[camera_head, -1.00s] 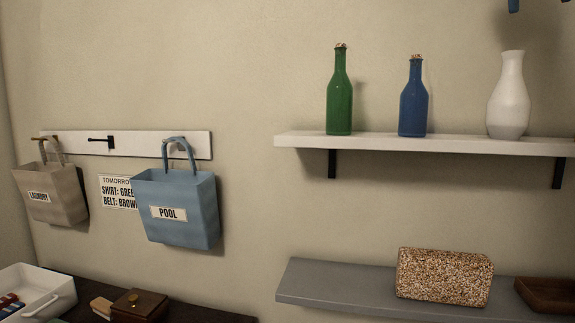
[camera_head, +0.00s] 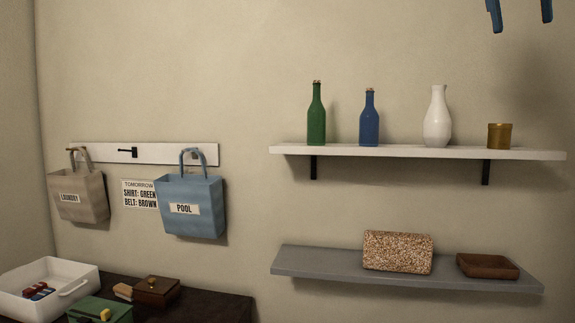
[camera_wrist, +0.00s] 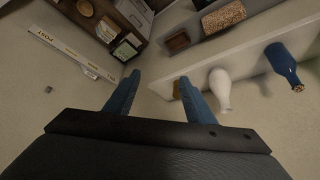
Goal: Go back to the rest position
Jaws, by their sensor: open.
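My gripper (camera_head: 519,12) shows at the top right edge of the head view, with its two blue fingertips apart and nothing between them. In the wrist view my gripper (camera_wrist: 158,92) also has its two blue fingers spread, with an empty gap. It is raised above the level of the upper shelf (camera_head: 400,151), clear of the things on it in the head view. The rest of the arm is out of the head view.
The upper shelf bears a green bottle (camera_head: 316,118), blue bottle (camera_head: 369,121), white vase (camera_head: 437,120) and brass-coloured cup (camera_head: 499,137). The grey shelf (camera_head: 330,267) holds a speckled block (camera_head: 397,251) and brown tray (camera_head: 488,265). Bags (camera_head: 190,205) hang left, above a dark desk (camera_head: 215,305).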

